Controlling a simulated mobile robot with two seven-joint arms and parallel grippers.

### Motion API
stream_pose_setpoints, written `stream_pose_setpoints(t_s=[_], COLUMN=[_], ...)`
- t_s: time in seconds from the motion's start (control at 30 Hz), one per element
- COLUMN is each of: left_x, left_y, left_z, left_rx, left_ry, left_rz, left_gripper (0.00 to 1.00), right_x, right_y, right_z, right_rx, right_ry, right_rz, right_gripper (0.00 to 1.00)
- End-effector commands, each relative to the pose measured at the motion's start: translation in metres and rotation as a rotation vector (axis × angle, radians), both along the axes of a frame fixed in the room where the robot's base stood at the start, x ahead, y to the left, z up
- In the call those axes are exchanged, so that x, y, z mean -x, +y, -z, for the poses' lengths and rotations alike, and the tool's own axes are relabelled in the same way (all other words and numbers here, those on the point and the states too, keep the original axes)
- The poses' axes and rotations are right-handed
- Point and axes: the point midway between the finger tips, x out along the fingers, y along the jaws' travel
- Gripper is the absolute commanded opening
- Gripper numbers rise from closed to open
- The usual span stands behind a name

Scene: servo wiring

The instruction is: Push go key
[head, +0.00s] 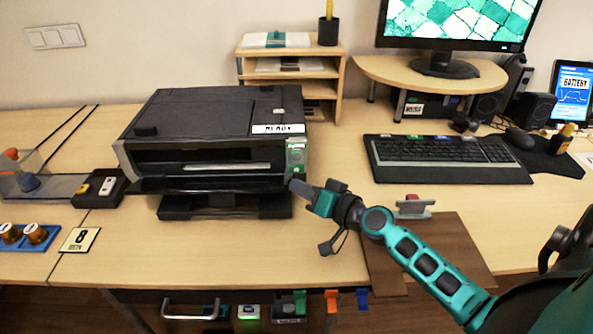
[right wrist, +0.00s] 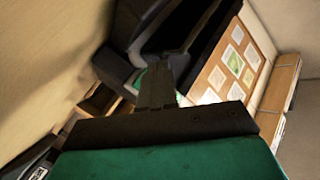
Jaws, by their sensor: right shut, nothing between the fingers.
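A black printer (head: 215,130) stands on the desk with a "READY" label on its top front edge. A narrow control panel (head: 296,150) with green and pale parts is on its right front corner. The go key itself is too small to make out for sure. My right gripper (head: 293,183) is shut and empty, its fingertips at the panel's lower end; I cannot tell whether they touch it. In the right wrist view the shut fingers (right wrist: 157,85) point at dark printer parts, with a small green patch (right wrist: 140,77) just beside the tips. My left gripper is not in view.
A keyboard (head: 445,158) lies to the right, below a monitor on a wooden stand (head: 430,77). A wooden shelf (head: 292,68) stands behind the printer. A brown board (head: 455,245) lies under my right arm.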

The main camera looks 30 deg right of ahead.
Motion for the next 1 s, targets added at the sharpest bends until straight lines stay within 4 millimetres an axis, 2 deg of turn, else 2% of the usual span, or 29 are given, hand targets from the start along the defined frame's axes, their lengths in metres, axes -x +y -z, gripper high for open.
stream_pose_setpoints(t_s=[0.1,0.3,1.0], left_x=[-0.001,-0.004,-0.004], left_y=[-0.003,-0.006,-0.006], left_z=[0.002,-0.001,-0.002], left_rx=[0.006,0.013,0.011], left_ry=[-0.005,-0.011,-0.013], left_rz=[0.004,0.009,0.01], left_gripper=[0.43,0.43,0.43], right_x=[-0.01,-0.017,-0.018], right_y=[-0.006,-0.011,-0.011], right_z=[0.002,0.001,0.0], right_rx=[0.002,-0.001,0.0], right_ry=[0.0,0.001,0.001], right_rz=[0.0,0.0,-0.001], right_gripper=[0.0,0.0,0.0])
